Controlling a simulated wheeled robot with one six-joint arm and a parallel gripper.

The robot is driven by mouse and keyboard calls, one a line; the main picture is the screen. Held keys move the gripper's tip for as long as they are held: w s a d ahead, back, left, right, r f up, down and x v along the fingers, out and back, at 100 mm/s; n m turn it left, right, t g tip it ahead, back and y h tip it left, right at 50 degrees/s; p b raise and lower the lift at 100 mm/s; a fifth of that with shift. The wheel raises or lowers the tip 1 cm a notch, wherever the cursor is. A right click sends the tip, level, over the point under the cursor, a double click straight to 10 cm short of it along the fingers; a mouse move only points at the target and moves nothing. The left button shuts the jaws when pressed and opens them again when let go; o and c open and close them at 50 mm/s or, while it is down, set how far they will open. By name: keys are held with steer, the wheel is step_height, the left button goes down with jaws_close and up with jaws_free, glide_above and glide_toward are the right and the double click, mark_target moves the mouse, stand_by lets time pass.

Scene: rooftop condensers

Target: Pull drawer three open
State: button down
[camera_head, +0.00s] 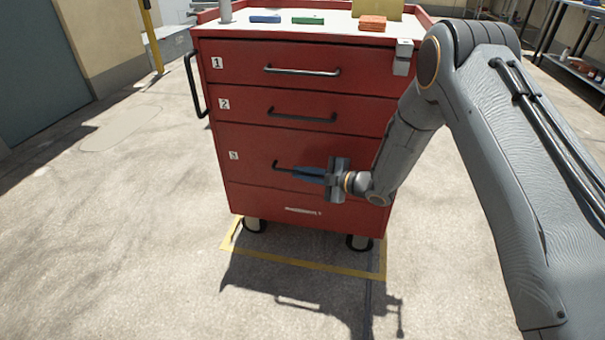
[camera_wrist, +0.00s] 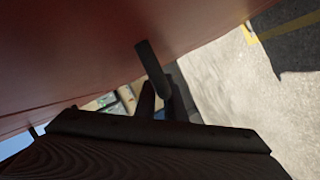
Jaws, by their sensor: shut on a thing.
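The red tool cart has drawers labelled 1, 2 and 3. Drawer three (camera_head: 250,170) is the deep one below drawer 2, and its front looks flush with the cart face. Its dark bar handle (camera_head: 277,165) shows only at its left end; the rest is hidden by my gripper. My gripper (camera_head: 308,173) is at the handle and shut on it. In the wrist view the handle (camera_wrist: 151,65) meets the red front, and my gripper (camera_wrist: 160,105) is dark and close against it.
Drawer 1 (camera_head: 240,62) and drawer 2 (camera_head: 245,104) look closed above. Several small blocks lie on the cart top (camera_head: 340,22). The cart stands on casters (camera_head: 254,225) by a yellow floor outline (camera_head: 300,265). Concrete floor in front is clear. A shelf (camera_head: 575,72) stands at right.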

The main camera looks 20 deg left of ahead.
steer(key=shift+s, duration=0.1)
steer(key=s+d+p, duration=0.2)
steer(key=s+p, duration=0.9)
steer(key=s, duration=0.9)
steer(key=shift+s, duration=0.3)
steer(key=c, duration=1.8)
jaws_free()
steer(key=shift+c, duration=0.2)
steer(key=shift+d, duration=0.15)
steer(key=v, duration=0.7)
steer(key=shift+d+p, duration=0.3)
steer(key=shift+p, duration=0.15)
